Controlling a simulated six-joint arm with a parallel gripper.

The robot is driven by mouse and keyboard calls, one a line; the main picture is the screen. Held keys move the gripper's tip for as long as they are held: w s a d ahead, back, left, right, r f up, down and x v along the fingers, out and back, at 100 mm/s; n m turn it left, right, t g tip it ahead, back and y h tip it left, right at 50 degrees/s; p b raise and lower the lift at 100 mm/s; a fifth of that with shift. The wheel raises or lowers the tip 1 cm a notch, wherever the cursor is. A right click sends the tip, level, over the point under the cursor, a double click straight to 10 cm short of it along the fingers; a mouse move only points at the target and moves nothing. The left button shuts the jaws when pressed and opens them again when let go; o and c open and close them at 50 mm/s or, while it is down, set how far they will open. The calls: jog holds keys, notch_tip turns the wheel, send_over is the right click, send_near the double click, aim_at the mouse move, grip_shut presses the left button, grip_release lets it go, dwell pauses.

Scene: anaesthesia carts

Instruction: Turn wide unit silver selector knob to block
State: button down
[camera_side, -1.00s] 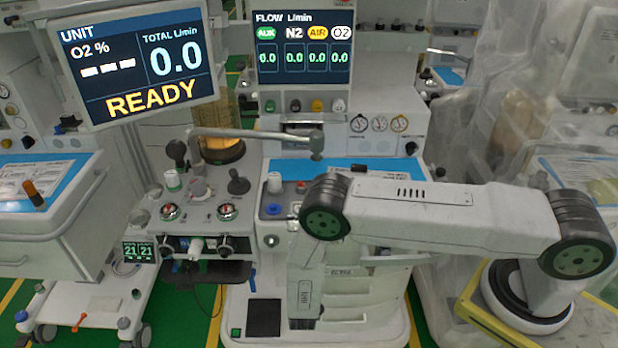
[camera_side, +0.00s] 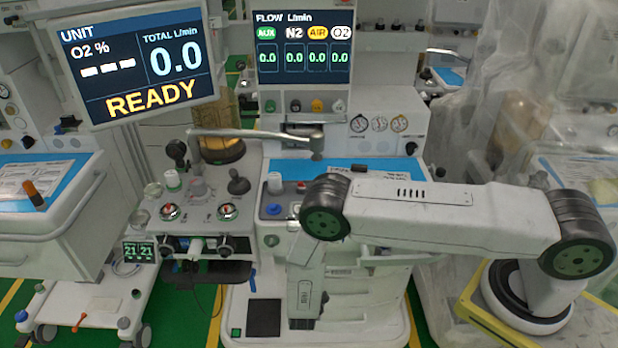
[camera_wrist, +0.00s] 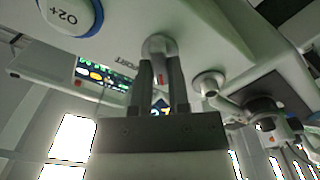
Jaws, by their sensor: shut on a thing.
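In the wrist view, a silver, rounded selector knob (camera_wrist: 160,44) sticks out from a pale panel at top centre. The two dark fingers of my gripper (camera_wrist: 160,68) stand on either side of it and are shut on it. A small red mark shows between the fingers. The knob's pointer and most of its label are hidden, so I cannot tell its setting. In the side view, my arm hides the fingers and the knob they hold.
A white O2+ button with a blue ring (camera_wrist: 71,14) is near the knob. Another round silver fitting (camera_wrist: 208,83) sits right of the fingers. In the side view, the READY screen (camera_side: 141,58) and flow screen (camera_side: 303,47) stand above the work surface.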

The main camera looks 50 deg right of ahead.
jog(key=shift+s+f+n, duration=0.1)
jog(key=shift+n, duration=0.4)
jog(key=c, duration=0.6)
grip_release()
jog(key=shift+a, duration=0.1)
jog(key=v, duration=0.7)
jog(key=shift+s+a, duration=0.25)
jog(key=shift+s, duration=0.05)
jog(key=shift+w, duration=0.15)
